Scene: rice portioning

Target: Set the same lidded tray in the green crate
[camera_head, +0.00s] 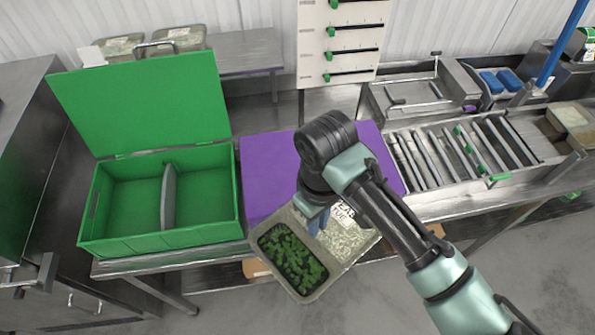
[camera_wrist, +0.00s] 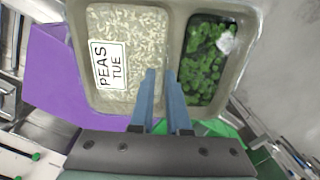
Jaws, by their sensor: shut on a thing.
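The tray (camera_head: 325,284) has two compartments, one with pale rice-like grains and one with green peas. It also shows in the wrist view (camera_wrist: 172,45), with a white label (camera_wrist: 109,65) reading "PEAS TUE". A clear lid is hard to make out. My gripper (camera_head: 318,220) is shut on the tray near its middle, its blue fingers (camera_wrist: 163,78) between the compartments. The tray is held tilted in the picture, in front of the purple mat. The green crate (camera_head: 165,244) stands open to the left, with a grey divider (camera_head: 168,195) and both visible sides empty.
The crate's green lid (camera_head: 140,100) stands raised at its back. The purple mat (camera_head: 265,165) lies between the crate and a metal rack (camera_head: 465,150). Other trays (camera_head: 180,38) sit on a back shelf. Metal benches (camera_head: 215,258) surround the space.

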